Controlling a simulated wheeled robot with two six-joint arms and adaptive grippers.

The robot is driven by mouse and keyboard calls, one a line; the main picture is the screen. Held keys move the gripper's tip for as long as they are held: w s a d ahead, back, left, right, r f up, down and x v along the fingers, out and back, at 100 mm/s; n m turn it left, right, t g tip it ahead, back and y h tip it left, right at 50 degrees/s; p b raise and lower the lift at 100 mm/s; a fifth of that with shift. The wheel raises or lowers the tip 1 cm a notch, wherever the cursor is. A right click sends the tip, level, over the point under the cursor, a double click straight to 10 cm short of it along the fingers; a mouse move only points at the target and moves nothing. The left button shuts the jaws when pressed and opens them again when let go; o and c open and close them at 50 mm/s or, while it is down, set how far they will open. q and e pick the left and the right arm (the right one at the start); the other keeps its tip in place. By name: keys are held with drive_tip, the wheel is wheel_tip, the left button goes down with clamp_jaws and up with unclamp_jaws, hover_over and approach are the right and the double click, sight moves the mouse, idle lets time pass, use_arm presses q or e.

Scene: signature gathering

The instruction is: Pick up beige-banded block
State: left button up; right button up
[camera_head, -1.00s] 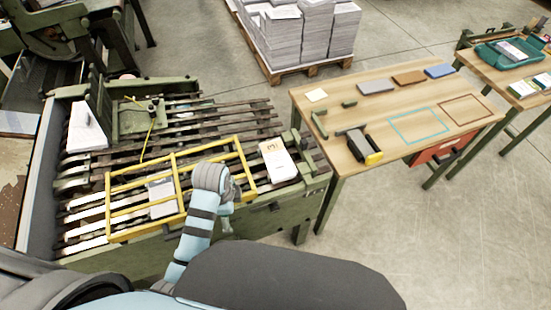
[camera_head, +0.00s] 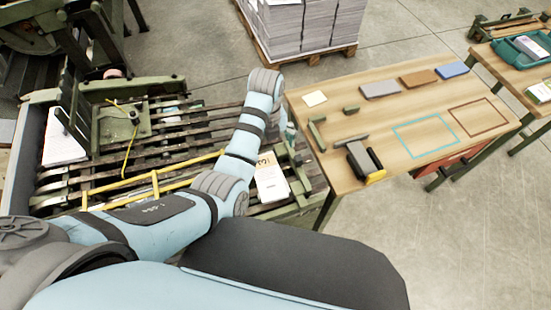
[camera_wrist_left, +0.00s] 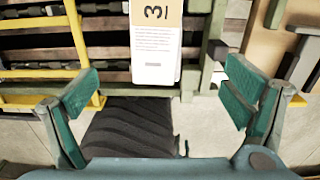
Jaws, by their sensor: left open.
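The beige-banded block (camera_head: 271,186) is a white upright-printed slab with a beige band and a dark number. It lies at the right end of the slatted machine bed, near the wooden table. In the left wrist view the block (camera_wrist_left: 155,48) shows its beige band and a "3" at the top of the picture. My left gripper (camera_wrist_left: 162,90) is open, its green-padded fingers wide apart with nothing between them. The block lies beyond the fingertips, between their lines and apart from them. In the head view my forearm hides most of this gripper. My right gripper is not in view.
A yellow frame (camera_head: 155,184) lies on the slats to the left of the block, partly behind my arm. The wooden table (camera_head: 345,115) on the right carries grey, brown and blue blocks and a black-and-yellow tool (camera_head: 362,160). Paper stacks (camera_head: 305,30) stand behind.

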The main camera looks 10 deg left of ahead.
use_arm(q)
wheel_tip(320, 180, down, 2)
drive_tip(key=f, duration=0.1)
drive_tip(key=b, duration=0.3)
hover_over(267, 170)
drive_tip(key=s, duration=0.1)
drive_tip(key=f, duration=0.3)
drive_tip(key=d+f, duration=0.1)
drive_tip(key=f, duration=0.1)
drive_tip(key=shift+f, duration=0.35)
drive_tip(key=f, duration=0.2)
drive_tip(key=f+b, duration=0.1)
drive_tip(key=w+a+f+b, duration=0.1)
drive_tip(key=f, duration=0.1)
drive_tip(key=shift+f, duration=0.3)
drive_tip(key=shift+s+r, duration=0.1)
drive_tip(key=shift+r, duration=0.15)
drive_tip(key=shift+d, duration=0.1)
drive_tip(key=shift+c, duration=1.3)
drive_tip(key=c, duration=1.2)
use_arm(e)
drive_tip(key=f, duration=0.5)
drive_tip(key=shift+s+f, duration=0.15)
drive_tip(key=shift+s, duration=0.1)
use_arm(q)
drive_tip(key=shift+r, duration=0.1)
